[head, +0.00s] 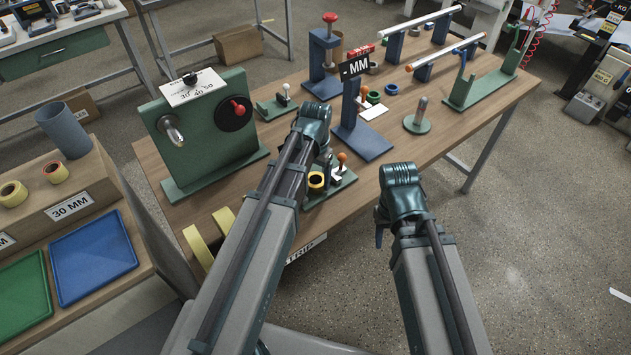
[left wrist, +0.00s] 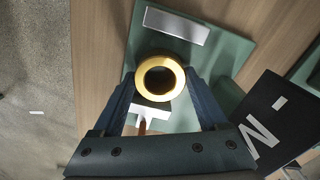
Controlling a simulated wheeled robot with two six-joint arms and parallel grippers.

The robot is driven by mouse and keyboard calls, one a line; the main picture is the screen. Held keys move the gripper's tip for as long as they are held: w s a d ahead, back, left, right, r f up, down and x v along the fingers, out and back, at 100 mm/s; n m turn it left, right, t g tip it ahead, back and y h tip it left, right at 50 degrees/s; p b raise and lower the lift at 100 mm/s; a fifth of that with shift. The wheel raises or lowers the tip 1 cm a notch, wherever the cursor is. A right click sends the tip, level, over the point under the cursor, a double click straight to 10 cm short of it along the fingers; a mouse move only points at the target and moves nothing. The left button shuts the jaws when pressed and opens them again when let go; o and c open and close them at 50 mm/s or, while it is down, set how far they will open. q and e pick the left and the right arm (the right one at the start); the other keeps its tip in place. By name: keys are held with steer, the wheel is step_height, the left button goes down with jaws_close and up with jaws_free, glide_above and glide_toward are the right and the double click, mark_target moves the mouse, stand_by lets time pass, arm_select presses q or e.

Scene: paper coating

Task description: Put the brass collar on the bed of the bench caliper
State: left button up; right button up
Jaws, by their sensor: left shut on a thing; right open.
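The brass collar (left wrist: 143,78) is a yellow ring held between the fingertips of my left gripper (left wrist: 160,82) in the left wrist view. In the head view the collar (head: 316,180) shows beside my left gripper (head: 323,173). It is over a small green-based device (head: 345,182) with a white block and an orange knob, which looks like the bench caliper. I cannot tell whether the collar touches the bed. The green base (left wrist: 222,50) with a pale plate also shows in the wrist view. My right gripper (head: 380,230) is open, mostly hidden by its wrist, near the table's front edge.
A blue stand with an MM display (head: 355,66) rises just right of the left gripper. A green panel with a red knob (head: 205,130) stands to the left. A peg on a round green base (head: 418,120) is further right.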

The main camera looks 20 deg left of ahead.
arm_select(q)
steer(key=shift+f, duration=0.1)
steer(key=o, duration=1.4)
step_height(320, 180, up, 12)
steer(key=r+p, duration=0.1)
steer(key=p, duration=1.1)
steer(key=shift+m+y, duration=0.4)
steer(key=shift+y, duration=0.2)
steer(key=s+d, duration=0.3)
steer(key=s, duration=0.1)
steer(key=s+d, duration=0.4)
steer(key=s, duration=0.1)
steer(key=s+d, duration=0.3)
steer(key=s, duration=0.2)
steer(key=shift+s+d+f, duration=0.15)
steer(key=shift+d+f, duration=0.1)
steer(key=shift+f, duration=0.1)
